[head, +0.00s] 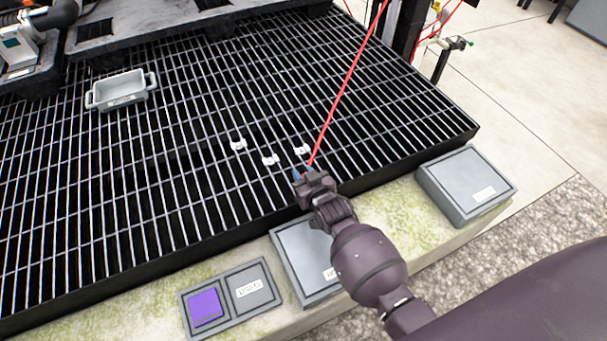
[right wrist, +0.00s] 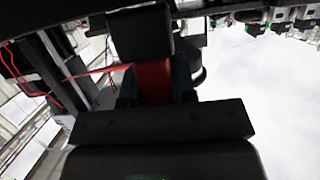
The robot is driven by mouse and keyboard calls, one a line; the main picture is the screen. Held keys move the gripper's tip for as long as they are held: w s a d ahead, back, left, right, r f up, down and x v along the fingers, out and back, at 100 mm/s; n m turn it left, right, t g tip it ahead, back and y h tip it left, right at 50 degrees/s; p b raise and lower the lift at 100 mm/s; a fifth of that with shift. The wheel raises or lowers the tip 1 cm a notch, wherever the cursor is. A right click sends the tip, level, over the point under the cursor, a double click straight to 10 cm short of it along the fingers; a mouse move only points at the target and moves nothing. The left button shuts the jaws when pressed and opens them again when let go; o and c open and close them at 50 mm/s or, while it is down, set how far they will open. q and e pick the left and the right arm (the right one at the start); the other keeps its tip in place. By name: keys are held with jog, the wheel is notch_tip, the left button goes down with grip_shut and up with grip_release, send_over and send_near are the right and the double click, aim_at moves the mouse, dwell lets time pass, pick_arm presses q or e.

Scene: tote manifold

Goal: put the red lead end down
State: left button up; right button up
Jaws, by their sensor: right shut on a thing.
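The red lead (head: 347,88) runs taut from the top of the head view down to my right gripper (head: 303,173). The right gripper is shut on its end, above the front edge of the black grating (head: 190,190). In the right wrist view the red lead end (right wrist: 153,82) sits between the dark fingers, and the lead leaves it to the left. The fingers hide part of the end. My left gripper is in neither view.
White clips (head: 270,159) sit on the grating just beyond the gripper. A small grey tote (head: 122,92) stands at the far left. A grey-lidded box (head: 466,186), another (head: 300,250) and a two-part tray (head: 251,284) with a purple pad (head: 207,307) line the stone ledge.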

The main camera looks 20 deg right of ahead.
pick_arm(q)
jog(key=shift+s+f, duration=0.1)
pick_arm(e)
jog(key=o, duration=0.9)
jog(key=shift+f, duration=0.1)
jog(key=shift+o, duration=0.2)
jog(key=shift+r, duration=0.3)
jog(key=shift+s+r+p, duration=0.15)
jog(key=shift+s+p, duration=0.1)
jog(key=shift+p, duration=0.05)
jog(key=p+v, duration=0.5)
jog(key=v, duration=0.5)
jog(key=shift+s, duration=0.35)
jog(key=shift+o, duration=0.4)
jog(key=shift+s, duration=0.3)
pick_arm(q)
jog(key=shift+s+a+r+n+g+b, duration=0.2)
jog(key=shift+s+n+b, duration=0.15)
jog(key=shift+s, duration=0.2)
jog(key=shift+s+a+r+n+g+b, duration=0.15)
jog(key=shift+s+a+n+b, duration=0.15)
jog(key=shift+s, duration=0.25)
pick_arm(e)
jog(key=shift+s+a+f, duration=0.25)
jog(key=shift+f, duration=0.15)
